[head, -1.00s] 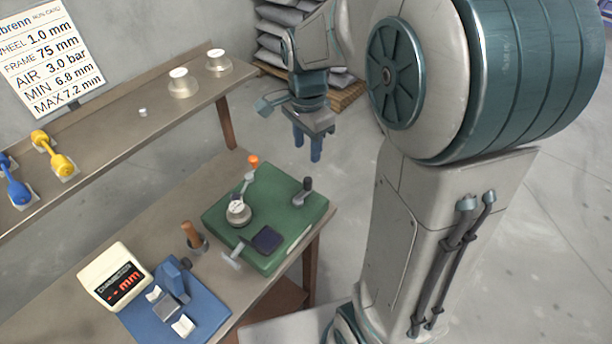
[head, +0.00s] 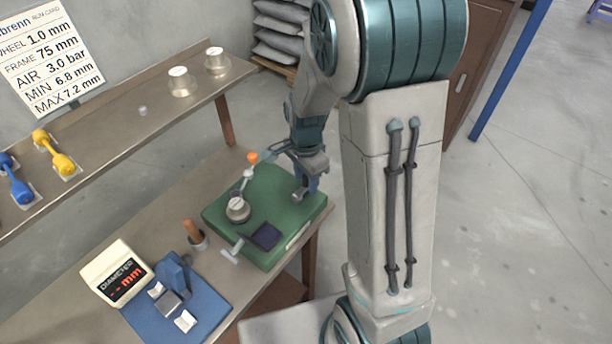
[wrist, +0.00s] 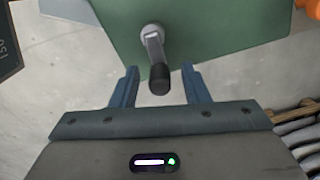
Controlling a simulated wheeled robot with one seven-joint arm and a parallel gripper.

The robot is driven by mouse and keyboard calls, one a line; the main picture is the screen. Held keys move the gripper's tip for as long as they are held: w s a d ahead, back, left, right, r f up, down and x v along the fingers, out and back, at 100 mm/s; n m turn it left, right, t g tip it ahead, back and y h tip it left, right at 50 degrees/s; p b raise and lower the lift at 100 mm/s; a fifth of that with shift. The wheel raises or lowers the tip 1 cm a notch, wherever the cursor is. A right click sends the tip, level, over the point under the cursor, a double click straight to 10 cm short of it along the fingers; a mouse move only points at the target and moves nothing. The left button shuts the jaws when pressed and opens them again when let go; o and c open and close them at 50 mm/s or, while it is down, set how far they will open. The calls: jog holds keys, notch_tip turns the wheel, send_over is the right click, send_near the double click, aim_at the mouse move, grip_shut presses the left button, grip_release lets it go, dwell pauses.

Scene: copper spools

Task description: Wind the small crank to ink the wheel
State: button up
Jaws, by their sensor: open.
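The small crank (wrist: 156,55) has a metal arm and a black knob, and stands on the green machine base (head: 217,218). In the wrist view its knob lies between the two blue fingers of my gripper (wrist: 160,87), with a gap on each side. The gripper is open and holds nothing. In the head view my gripper (head: 305,192) is over the far right part of the green base and mostly hides the crank. A round metal piece (head: 237,211) and a lever with an orange knob (head: 252,157) are on the left of the base; a dark pad (head: 265,236) lies near its front.
A diameter display (head: 115,272) and a blue gauge stand (head: 205,300) are on the bench, left of the base. A wooden-handled tool (head: 194,233) stands beside the base. The back shelf (head: 110,130) holds blue and yellow pieces and metal spools.

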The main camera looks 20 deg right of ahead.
grip_shut()
jog(key=shift+w, duration=0.1)
